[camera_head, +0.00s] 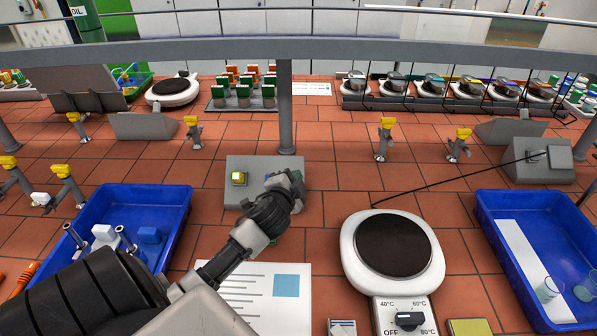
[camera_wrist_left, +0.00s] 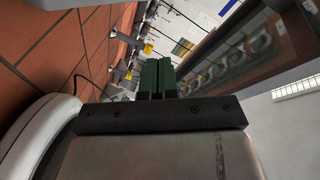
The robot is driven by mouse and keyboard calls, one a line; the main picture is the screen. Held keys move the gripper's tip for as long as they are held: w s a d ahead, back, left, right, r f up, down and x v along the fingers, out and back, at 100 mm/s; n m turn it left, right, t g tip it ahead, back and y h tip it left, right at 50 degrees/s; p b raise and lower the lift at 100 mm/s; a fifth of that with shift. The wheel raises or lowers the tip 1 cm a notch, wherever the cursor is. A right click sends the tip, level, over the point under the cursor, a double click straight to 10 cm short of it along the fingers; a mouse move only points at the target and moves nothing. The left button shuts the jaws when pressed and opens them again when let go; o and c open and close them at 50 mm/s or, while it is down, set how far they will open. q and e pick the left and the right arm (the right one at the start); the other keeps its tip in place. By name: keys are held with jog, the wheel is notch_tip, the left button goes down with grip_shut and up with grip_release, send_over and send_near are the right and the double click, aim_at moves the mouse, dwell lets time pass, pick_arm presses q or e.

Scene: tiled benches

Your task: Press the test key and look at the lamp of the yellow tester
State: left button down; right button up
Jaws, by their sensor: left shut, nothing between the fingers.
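A grey tester box (camera_head: 232,196) stands on the tiled bench in the middle of the head view. My left gripper (camera_head: 292,180) is shut and empty, at the right part of the box. It hides that part, so I cannot see the test key or whether the fingers touch it. In the left wrist view the green fingers (camera_wrist_left: 157,78) are closed together. My right gripper is not in view.
A grey post (camera_head: 285,110) rises just behind the box. A white hotplate (camera_head: 392,250) with a dial stands at the right, and a printed sheet (camera_head: 250,292) lies in front. Blue trays stand at left (camera_head: 180,205) and right (camera_head: 490,205). Yellow-topped taps (camera_head: 386,135) stand farther back.

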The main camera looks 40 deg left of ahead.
pick_arm(q)
jog(key=w+a+f+b, duration=0.1)
jog(key=f+b, duration=0.1)
jog(key=b, duration=0.1)
jog(key=w+a+f+b, duration=0.2)
jog(key=b, duration=0.1)
jog(key=shift+w+f, duration=0.2)
jog(key=shift+w+a+f+b, duration=0.55)
jog(key=shift+w+f+b, duration=0.05)
jog(key=shift+f+b, duration=0.05)
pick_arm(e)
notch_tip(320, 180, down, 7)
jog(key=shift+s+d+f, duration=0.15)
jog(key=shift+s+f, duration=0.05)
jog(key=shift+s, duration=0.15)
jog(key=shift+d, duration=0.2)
pick_arm(q)
jog(key=shift+f, duration=0.1)
dwell(1.0)
jog(key=shift+w+a+f, duration=0.15)
jog(key=shift+w+f, duration=0.05)
jog(key=shift+f, duration=0.05)
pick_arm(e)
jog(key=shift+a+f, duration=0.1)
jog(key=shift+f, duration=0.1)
